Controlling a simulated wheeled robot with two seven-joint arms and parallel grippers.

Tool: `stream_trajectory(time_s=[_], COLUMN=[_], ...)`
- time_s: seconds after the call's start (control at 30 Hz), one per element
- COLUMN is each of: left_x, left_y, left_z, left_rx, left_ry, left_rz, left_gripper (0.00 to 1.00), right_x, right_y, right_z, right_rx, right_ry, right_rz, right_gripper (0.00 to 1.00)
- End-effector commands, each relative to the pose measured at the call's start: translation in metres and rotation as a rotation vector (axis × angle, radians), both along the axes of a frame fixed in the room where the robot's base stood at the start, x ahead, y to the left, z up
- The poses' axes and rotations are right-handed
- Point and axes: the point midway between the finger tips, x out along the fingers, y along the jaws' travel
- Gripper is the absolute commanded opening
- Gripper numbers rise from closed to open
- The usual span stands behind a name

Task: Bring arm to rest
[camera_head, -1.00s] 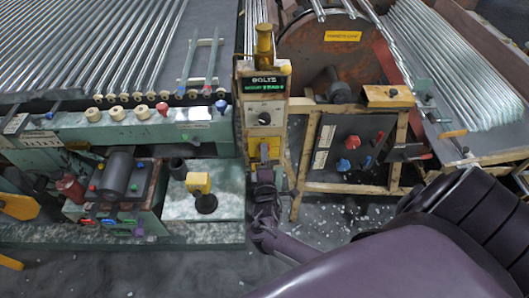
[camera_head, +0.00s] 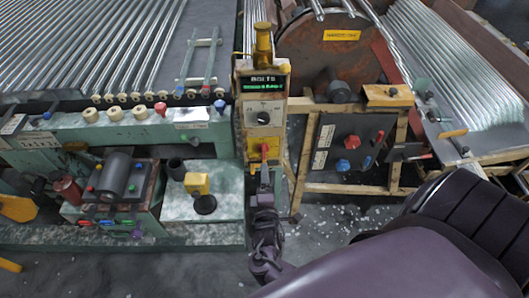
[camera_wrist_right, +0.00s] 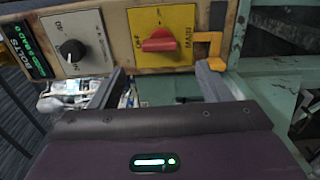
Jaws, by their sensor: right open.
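My right gripper (camera_head: 263,184) is in the lower middle of the head view, just in front of and below the control post. In the right wrist view my right gripper (camera_wrist_right: 158,88) has its two dark fingers wide apart with nothing between them. The red main switch (camera_head: 264,150) sits on a yellow plate low on the post; in the wrist view the red switch (camera_wrist_right: 166,42) is just beyond the fingers, apart from them. My left gripper is in neither view.
The control post's panel (camera_head: 270,82) has a lit green display and a black knob (camera_head: 263,117). A green bench with a yellow button box (camera_head: 197,183) stands left. A wooden frame with a dark panel (camera_head: 349,150) stands right. Open floor lies below.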

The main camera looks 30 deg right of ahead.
Motion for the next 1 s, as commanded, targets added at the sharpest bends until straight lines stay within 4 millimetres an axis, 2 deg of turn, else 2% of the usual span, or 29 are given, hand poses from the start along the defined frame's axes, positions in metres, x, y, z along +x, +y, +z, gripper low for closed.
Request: stream_trajectory(time_s=[0.37,0.47,0.57,0.67,0.7,0.77,0.8,0.87,0.9,0.97,1.0], left_x=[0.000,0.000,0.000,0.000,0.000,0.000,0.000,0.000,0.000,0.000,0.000], left_y=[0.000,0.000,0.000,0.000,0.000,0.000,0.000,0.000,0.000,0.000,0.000], left_z=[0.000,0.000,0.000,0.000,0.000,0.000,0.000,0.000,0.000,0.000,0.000], left_rx=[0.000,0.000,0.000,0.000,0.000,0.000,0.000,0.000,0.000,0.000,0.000], left_ry=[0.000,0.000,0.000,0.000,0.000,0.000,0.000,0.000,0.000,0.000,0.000], left_rz=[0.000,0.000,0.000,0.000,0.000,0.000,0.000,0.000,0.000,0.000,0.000], left_gripper=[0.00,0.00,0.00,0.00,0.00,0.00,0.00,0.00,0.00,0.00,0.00], right_x=[0.000,-0.003,-0.013,-0.039,-0.054,-0.081,-0.100,-0.133,-0.157,-0.194,-0.218], right_y=[0.000,0.001,0.005,0.010,0.012,0.016,0.018,0.022,0.025,0.029,0.032], right_z=[-0.002,-0.021,-0.067,-0.132,-0.160,-0.199,-0.223,-0.256,-0.275,-0.301,-0.316], right_rx=[0.005,0.053,0.185,0.385,0.472,0.601,0.683,0.803,0.878,0.985,1.050], right_ry=[0.003,0.030,0.099,0.210,0.262,0.339,0.390,0.467,0.517,0.590,0.635], right_rz=[0.002,0.019,0.053,0.067,0.062,0.036,0.010,-0.041,-0.084,-0.160,-0.213], right_gripper=[0.71,0.71,0.71,0.71,0.71,0.71,0.71,0.71,0.71,0.71,0.71])
